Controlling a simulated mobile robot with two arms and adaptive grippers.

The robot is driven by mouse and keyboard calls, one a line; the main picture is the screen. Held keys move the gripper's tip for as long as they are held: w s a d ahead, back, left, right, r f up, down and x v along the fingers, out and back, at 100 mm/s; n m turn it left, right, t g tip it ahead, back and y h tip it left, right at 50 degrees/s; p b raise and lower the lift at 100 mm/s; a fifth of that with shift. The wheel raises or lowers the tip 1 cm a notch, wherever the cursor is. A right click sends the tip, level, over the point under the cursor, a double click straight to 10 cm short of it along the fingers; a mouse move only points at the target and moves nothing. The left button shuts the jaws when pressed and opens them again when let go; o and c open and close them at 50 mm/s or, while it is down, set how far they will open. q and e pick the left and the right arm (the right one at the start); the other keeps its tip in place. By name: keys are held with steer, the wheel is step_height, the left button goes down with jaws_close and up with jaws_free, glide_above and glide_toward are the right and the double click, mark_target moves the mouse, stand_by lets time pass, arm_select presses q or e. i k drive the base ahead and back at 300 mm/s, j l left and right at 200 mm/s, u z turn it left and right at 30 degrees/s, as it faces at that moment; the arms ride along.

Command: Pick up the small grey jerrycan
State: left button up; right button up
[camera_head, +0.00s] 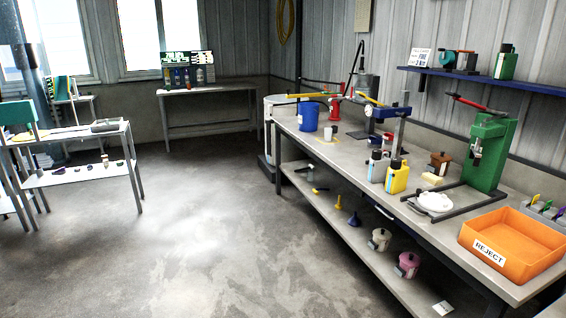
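A small grey jerrycan (377,168) with a dark cap stands upright on the long workbench (345,155) at the right. A yellow jerrycan (396,178), also dark-capped, stands just to its right and slightly nearer; I cannot tell whether the two touch. A blue column stand (399,130) rises right behind them. Neither of my grippers is in view.
On the bench, an orange REJECT bin (512,244) is at the near end, a green press (487,155) behind it, and a blue bucket (308,116) farther back. The lower shelf (325,205) holds pots and a funnel. Open floor (200,220) lies left of the bench.

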mark_target(377, 170)
steer(key=i, duration=2.15)
